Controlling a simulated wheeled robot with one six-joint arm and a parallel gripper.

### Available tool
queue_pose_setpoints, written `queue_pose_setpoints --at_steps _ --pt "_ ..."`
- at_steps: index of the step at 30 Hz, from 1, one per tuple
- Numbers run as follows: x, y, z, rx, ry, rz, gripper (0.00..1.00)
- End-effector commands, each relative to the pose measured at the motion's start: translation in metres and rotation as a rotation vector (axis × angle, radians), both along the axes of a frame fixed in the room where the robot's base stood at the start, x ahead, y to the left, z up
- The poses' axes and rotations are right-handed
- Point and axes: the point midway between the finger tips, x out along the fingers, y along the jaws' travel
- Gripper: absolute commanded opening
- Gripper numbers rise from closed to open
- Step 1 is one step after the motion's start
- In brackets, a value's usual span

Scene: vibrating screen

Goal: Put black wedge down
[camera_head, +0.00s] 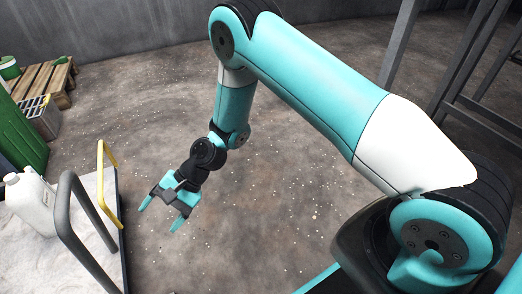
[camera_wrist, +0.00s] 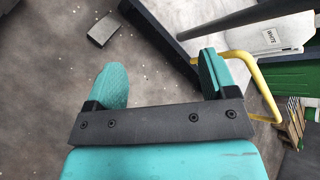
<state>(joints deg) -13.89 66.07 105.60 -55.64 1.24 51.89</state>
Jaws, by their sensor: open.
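My gripper (camera_head: 161,212) hangs over the concrete floor, right of the white-topped platform, with its teal fingers apart and nothing between them. In the wrist view the two fingers (camera_wrist: 161,80) are also wide apart and empty. A small dark grey block with a lighter face, perhaps the black wedge (camera_wrist: 105,29), lies on the floor beyond the left finger, apart from it. Its exact shape is hard to tell. I cannot make it out in the head view.
The platform (camera_head: 82,267) bears a dark rail (camera_head: 72,213), a yellow rail (camera_head: 102,180) and a white jug (camera_head: 32,203). A green bin (camera_head: 22,135), grey crate (camera_head: 40,117) and wooden pallet (camera_head: 47,78) stand at left. Grey steel framing (camera_head: 470,75) stands at right. Open floor lies between.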

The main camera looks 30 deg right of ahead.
Motion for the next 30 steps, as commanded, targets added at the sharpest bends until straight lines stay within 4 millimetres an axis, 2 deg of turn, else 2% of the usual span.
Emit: queue_pose_setpoints --at_steps 1,6,11,15,18,22,25,30 --pt "0.001 -0.004 0.034 -0.02 -0.083 0.063 0.78" --pt "-0.017 -0.027 0.124 -0.108 -0.334 0.287 0.78" --pt "-0.055 -0.06 0.194 -0.202 -0.539 0.489 0.78" --pt "-0.1 -0.094 0.24 -0.287 -0.691 0.657 0.78" --pt "-0.133 -0.118 0.26 -0.343 -0.773 0.761 0.78" --pt "-0.166 -0.142 0.273 -0.396 -0.844 0.861 0.78" --pt "-0.182 -0.153 0.276 -0.419 -0.871 0.905 0.78" --pt "-0.19 -0.159 0.277 -0.432 -0.883 0.932 0.78"
